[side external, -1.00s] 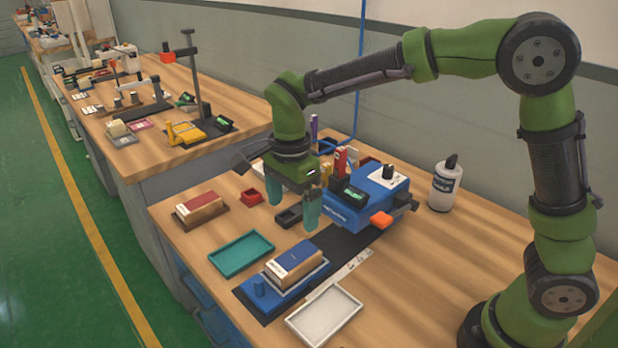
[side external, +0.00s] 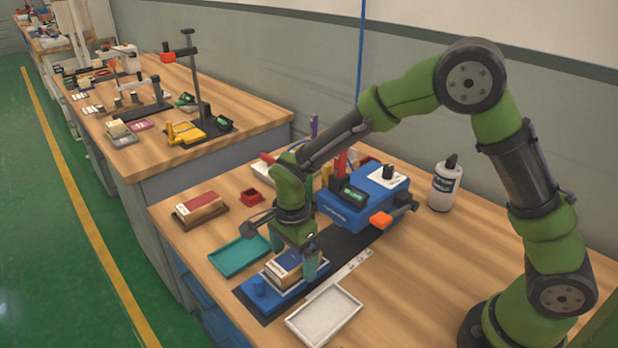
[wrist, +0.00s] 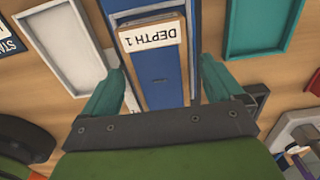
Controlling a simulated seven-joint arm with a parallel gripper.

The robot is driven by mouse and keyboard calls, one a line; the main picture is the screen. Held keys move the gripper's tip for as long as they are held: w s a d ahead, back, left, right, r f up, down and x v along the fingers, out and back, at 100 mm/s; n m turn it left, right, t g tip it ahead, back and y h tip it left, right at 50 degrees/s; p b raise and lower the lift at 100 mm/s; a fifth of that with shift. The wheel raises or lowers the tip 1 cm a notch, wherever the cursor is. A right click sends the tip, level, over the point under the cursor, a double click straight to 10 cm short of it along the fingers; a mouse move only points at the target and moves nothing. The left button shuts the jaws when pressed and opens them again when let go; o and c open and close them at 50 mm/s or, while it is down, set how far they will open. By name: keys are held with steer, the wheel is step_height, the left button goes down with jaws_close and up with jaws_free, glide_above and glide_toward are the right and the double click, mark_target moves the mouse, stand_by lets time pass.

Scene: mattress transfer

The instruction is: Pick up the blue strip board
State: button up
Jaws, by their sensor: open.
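The blue strip board (side external: 283,266) lies flat in a pale holder on the blue fixture (side external: 258,297) near the front of the bench. It has a brown end with a white label. In the wrist view the blue strip board (wrist: 158,85) runs lengthwise between my fingers, and its label reads "DEPTH 1". My gripper (side external: 293,256) is over the board, pointing down, with its teal fingers apart. In the wrist view my gripper (wrist: 161,72) has one finger on each side of the board. I cannot tell whether the fingers touch it. The gripper hides part of the board.
A red-topped board (side external: 201,206) lies on a brown tray at the left. An empty teal tray (side external: 238,256) and an empty white tray (side external: 324,315) flank the fixture. A blue machine (side external: 358,195) and a white bottle (side external: 446,185) stand behind.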

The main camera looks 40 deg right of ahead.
steer(key=c, duration=1.3)
